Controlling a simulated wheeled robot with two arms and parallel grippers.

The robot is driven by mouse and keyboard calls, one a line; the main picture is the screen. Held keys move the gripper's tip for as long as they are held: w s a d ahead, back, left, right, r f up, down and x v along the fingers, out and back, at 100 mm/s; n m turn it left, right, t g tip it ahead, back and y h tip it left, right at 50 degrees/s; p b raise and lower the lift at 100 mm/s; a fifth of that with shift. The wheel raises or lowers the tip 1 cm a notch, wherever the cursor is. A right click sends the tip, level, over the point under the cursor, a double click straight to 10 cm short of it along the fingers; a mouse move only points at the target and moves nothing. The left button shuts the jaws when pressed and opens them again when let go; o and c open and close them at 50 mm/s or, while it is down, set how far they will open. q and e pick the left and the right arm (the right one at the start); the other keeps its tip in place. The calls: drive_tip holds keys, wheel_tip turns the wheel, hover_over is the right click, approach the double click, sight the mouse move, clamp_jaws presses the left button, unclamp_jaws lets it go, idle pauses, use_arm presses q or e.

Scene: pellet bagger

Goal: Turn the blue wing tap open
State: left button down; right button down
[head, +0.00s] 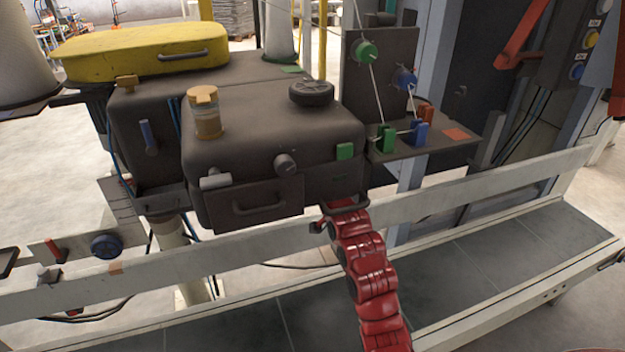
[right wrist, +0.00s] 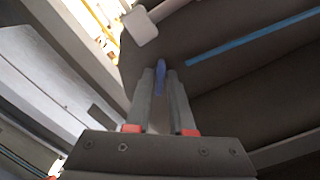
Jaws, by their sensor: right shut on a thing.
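The blue wing tap (right wrist: 160,68) shows in the right wrist view as a narrow blue wing against the dark machine body. My right gripper (right wrist: 160,80) is shut on it, with one finger on each side of the wing. In the head view my red right arm reaches up to the lower front right corner of the dark machine (head: 270,125). Its fingers and the tap they hold cannot be made out there. My left gripper is in neither view.
In the right wrist view a pale block on a bar (right wrist: 141,28) lies close beyond the fingers, and a blue strip (right wrist: 250,38) runs along the dark surface. In the head view a pale rail (head: 450,192) crosses below the machine. A bracket (head: 440,145) with green and blue parts stands right.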

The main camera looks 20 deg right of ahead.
drive_tip(key=shift+f+n+b, duration=0.1)
drive_tip(key=shift+n+b, duration=2.1)
drive_tip(key=shift+n, duration=1.5)
drive_tip(key=c, duration=0.9)
unclamp_jaws()
drive_tip(key=shift+c, duration=0.2)
